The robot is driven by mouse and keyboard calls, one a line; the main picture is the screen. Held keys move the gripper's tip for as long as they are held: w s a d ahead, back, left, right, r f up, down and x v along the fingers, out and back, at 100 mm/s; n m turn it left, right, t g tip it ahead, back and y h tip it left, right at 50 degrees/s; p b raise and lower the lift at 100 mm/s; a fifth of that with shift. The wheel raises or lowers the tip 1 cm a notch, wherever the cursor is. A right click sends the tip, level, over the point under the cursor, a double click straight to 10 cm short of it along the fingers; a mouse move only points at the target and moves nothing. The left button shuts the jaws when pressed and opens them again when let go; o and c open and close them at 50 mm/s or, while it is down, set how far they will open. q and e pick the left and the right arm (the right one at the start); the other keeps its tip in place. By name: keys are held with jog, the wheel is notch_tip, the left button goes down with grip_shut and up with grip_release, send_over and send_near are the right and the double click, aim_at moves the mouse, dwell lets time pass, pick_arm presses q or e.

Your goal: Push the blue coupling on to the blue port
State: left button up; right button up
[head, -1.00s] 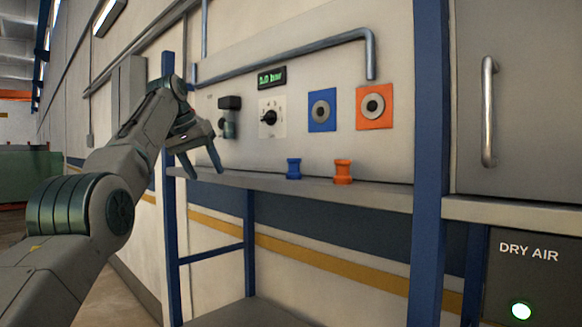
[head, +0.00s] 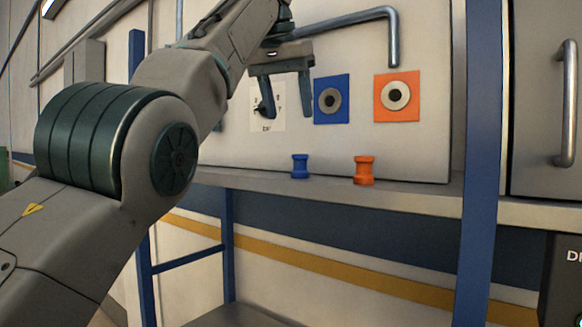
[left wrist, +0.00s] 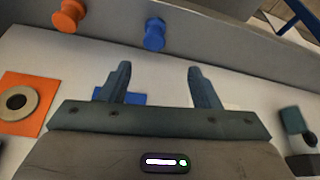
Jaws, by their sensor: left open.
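The blue coupling (head: 300,167) stands upright on the shelf, below the panel. It also shows in the left wrist view (left wrist: 155,35), ahead of the fingers and apart from them. The blue port (head: 332,99) is a round grey fitting on a blue square plate on the panel. In the left wrist view only part of its blue plate (left wrist: 122,98) shows, the rest hidden behind my gripper. My left gripper (head: 288,115) is open and empty, its fingers pointing down, in front of the panel above the coupling and just left of the port. My right gripper is not in view.
An orange coupling (head: 364,170) stands on the shelf (head: 410,192) right of the blue one. An orange port (head: 397,97) is right of the blue port. A dial plate (head: 267,110) is partly behind my gripper. A blue post (head: 481,160) and a pipe (head: 392,40) bound the right side.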

pick_arm(q)
jog(key=b, duration=0.3)
send_over(301, 158)
jog(key=a, duration=0.2)
jog(key=x, duration=0.2)
jog(key=s+x, duration=0.1)
jog(key=x, duration=0.1)
jog(key=shift+w+a+f, duration=0.1)
jog(key=shift+f, duration=0.5)
jog(key=shift+w+d+f, duration=0.2)
jog(key=shift+d+f, duration=0.05)
jog(key=shift+s+a, duration=0.1)
jog(key=shift+s, duration=0.05)
jog(key=shift+f, duration=0.25)
jog(key=b+x, duration=0.2)
jog(key=x, duration=0.1)
jog(key=b+x, duration=0.1)
jog(key=shift+d+f, duration=0.3)
jog(key=shift+d, duration=0.1)
jog(key=shift+f, duration=0.1)
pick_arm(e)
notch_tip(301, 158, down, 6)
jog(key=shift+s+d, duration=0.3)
